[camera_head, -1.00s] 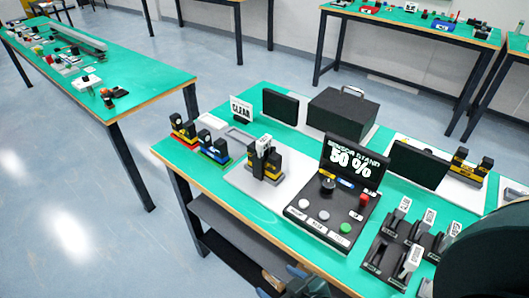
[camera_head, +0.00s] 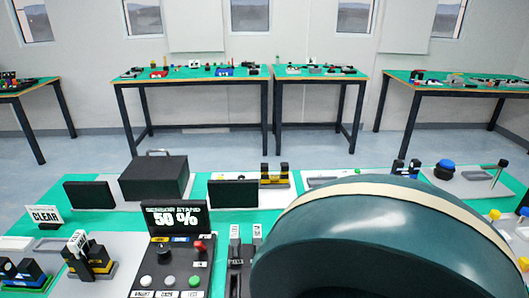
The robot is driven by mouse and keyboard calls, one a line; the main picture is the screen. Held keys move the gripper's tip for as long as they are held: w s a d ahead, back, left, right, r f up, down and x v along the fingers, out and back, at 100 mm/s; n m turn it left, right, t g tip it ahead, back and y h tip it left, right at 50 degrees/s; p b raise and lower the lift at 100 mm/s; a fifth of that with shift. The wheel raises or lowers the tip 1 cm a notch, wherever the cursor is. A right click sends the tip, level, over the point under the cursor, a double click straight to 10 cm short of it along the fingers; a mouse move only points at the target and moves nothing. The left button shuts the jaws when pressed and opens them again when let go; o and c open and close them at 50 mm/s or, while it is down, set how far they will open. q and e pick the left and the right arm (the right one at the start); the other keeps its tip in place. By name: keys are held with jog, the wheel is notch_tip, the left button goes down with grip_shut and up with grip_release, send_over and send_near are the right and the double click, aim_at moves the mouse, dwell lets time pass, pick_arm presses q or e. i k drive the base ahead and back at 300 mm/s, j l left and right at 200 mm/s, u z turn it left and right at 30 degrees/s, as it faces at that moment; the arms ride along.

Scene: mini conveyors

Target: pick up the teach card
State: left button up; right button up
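I cannot make out which thing is the teach card. Small white-topped labels stand in a dark holder (camera_head: 236,262) right of the sensor panel, and their print is too small to read. Neither of my grippers is in view.
A white "CLEAR" sign (camera_head: 45,215) stands at the left. A yellow-and-black block (camera_head: 90,262) stands left of the panel. A black box (camera_head: 155,178) and dark screens stand behind. A blue button (camera_head: 444,169) is at the right. Other green tables line the wall.

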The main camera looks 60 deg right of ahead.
aim_at(78, 245)
jog(key=k+z, duration=0.3)
jog(key=k+l+z, duration=0.1)
jog(key=z, duration=0.2)
jog(key=j+z, duration=0.1)
jog(key=z, duration=0.85)
jog(key=j+z, duration=0.15)
jog(key=z, duration=0.3)
jog(key=i+j, duration=0.35)
jog(key=j, duration=0.2)
jog(key=k+j+u, duration=0.1)
jog(key=j+u, duration=0.15)
jog(key=j, duration=0.4)
jog(key=k+j+u, duration=0.1)
jog(key=j+u, duration=0.15)
jog(key=j, duration=0.45)
